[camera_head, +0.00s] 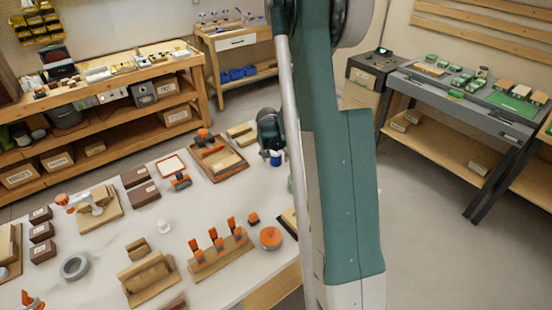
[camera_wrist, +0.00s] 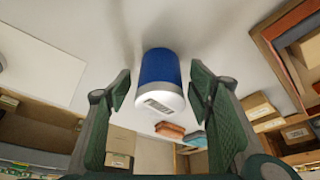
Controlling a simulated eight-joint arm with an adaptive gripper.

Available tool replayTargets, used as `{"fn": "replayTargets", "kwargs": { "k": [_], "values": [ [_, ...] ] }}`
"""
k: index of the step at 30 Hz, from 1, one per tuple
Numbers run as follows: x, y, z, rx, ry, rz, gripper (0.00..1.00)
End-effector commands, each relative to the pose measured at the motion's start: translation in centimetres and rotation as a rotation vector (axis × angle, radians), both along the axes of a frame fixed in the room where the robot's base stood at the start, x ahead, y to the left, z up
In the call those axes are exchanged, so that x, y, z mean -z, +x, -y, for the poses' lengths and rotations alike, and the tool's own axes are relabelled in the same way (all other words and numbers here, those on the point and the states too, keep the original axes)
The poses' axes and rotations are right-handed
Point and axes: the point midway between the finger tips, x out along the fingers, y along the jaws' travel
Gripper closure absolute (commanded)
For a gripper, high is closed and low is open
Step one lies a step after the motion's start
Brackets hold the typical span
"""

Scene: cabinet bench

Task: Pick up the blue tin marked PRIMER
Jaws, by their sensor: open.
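A blue tin (camera_head: 276,159) stands on the white bench top near its far right edge, just below my gripper (camera_head: 270,138), which partly covers it in the head view. In the wrist view the tin (camera_wrist: 160,66) is blue with a white end carrying a dark printed mark, too small to read surely. My gripper (camera_wrist: 161,92) is open there, one green finger on each side of the tin. Gaps show between the fingers and the tin, and the fingers do not appear to touch it.
A wooden tray (camera_head: 219,163) with blocks lies left of the tin, and a wooden block (camera_head: 241,131) lies behind it. An orange round thing (camera_head: 270,238) and a rack of orange-handled tools (camera_head: 220,249) lie nearer. Bare bench top shows between them.

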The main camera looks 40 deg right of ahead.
Motion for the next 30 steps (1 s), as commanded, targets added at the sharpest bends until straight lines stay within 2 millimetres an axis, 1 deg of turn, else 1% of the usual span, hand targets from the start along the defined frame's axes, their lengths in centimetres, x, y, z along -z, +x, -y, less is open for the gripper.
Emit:
{"fn": "replayTargets", "kwargs": {
  "k": [10, 11, 18, 26, 30],
  "values": [
    [-0.01, 0.00, 0.00, 0.000, 0.000, 0.000, 0.48],
    [-0.02, 0.00, 0.00, 0.000, 0.000, 0.000, 0.49],
    [-0.02, 0.00, 0.00, 0.000, 0.000, 0.000, 0.81],
    [-0.05, 0.00, 0.00, 0.000, 0.000, 0.000, 0.81],
    [-0.38, 0.01, 0.01, 0.000, 0.000, 0.000, 0.81]
  ]
}}
